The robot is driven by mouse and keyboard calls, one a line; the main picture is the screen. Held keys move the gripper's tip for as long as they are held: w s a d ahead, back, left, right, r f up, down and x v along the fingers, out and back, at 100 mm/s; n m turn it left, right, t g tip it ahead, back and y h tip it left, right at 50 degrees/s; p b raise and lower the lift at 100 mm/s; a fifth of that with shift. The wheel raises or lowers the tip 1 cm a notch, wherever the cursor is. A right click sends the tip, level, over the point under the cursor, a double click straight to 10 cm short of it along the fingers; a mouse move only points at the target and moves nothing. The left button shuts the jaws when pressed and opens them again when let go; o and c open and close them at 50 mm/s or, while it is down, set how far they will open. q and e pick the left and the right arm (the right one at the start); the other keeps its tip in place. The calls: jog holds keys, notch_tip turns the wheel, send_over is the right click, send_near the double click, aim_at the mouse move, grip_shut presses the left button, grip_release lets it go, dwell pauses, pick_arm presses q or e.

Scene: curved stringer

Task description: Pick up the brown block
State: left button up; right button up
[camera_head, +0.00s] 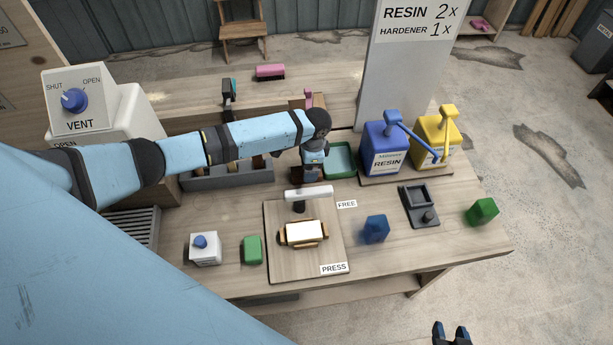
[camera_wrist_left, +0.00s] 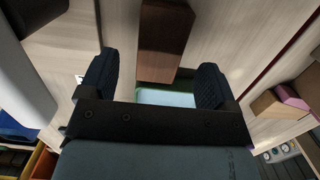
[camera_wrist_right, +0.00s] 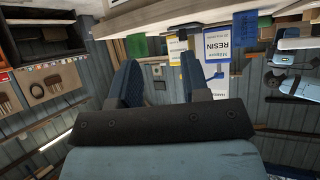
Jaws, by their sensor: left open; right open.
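The brown block (camera_wrist_left: 165,40) stands out in the left wrist view as a dark reddish-brown block between and beyond my left fingers, with gaps visible on both sides. My left gripper (camera_wrist_left: 158,75) is open. In the head view my left gripper (camera_head: 308,176) points down at the workbench, just left of the green tray. The block is mostly hidden there by the gripper, and I cannot tell its exact outline. My right gripper (camera_head: 452,334) is open and empty at the bottom edge of the head view, off the bench's front. Its fingers also show in the right wrist view (camera_wrist_right: 130,80).
The green tray (camera_head: 347,171) is close to the left gripper. Blue resin (camera_head: 385,150) and yellow hardener (camera_head: 437,135) containers stand to its right. A press board (camera_head: 280,268), blue block (camera_head: 376,229) and green blocks (camera_head: 252,249) occupy the front. A grey bin (camera_head: 215,181) lies beneath my left arm.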

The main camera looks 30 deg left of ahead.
pick_arm(q)
jog(key=f+b, duration=0.3)
jog(key=f, duration=0.1)
jog(key=shift+s+a+f+b, duration=0.1)
jog(key=shift+a+f+b, duration=0.1)
jog(key=shift+b, duration=0.15)
jog(key=shift+r, duration=0.2)
jog(key=c, duration=1)
pick_arm(e)
jog(key=f, duration=0.2)
jog(key=a+f, duration=0.1)
jog(key=f, duration=0.1)
jog(key=shift+w, duration=0.1)
jog(key=shift+f, duration=0.1)
pick_arm(q)
jog(key=shift+r, duration=0.1)
